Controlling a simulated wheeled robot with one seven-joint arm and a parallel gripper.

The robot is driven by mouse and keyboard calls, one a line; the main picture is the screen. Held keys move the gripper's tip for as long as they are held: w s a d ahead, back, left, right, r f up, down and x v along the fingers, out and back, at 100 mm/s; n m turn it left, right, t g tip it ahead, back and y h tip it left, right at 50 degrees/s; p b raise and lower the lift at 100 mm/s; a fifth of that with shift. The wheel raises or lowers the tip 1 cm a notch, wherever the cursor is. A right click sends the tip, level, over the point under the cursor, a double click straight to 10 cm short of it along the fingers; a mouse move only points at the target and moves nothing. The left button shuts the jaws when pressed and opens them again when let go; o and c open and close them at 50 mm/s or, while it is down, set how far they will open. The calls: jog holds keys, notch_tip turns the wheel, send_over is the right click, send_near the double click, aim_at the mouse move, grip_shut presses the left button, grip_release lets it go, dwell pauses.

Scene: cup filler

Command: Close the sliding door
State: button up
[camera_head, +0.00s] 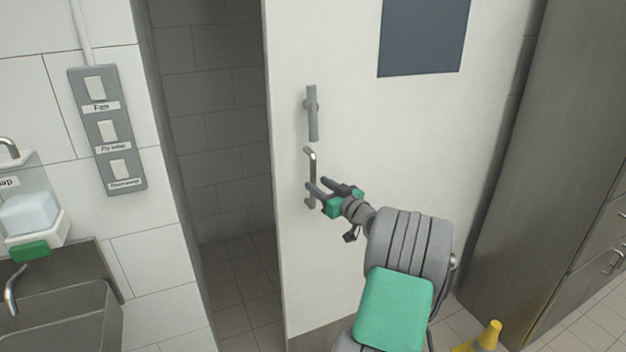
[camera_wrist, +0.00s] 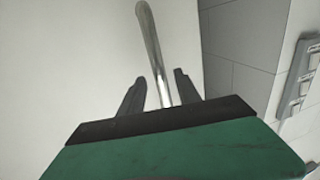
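The sliding door (camera_head: 370,130) is a white panel with a dark window. It stands partly open, with a tall gap between its left edge and the tiled wall. A bent silver handle (camera_head: 312,165) is on the door near that edge, below a straight grey bar (camera_head: 312,113). My gripper (camera_head: 319,187) is at the silver handle's lower part. In the wrist view the handle (camera_wrist: 153,45) runs between the two dark fingers of my gripper (camera_wrist: 160,92). The fingers are apart, with some room visible on both sides of the handle. The handle's lower end is hidden in the wrist view.
Through the doorway are a grey tiled wall (camera_head: 215,130) and floor (camera_head: 240,280). A switch panel (camera_head: 107,130) is on the wall left of the opening, with a sink (camera_head: 65,318) below. A tall cabinet (camera_head: 540,170) and a yellow cone (camera_head: 488,336) stand at right.

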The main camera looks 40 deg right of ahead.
aim_at(315, 183)
jog(key=w, duration=0.3)
jog(key=shift+w+d, duration=0.1)
jog(key=shift+w, duration=0.1)
jog(key=shift+c, duration=0.3)
grip_shut()
dwell(0.9)
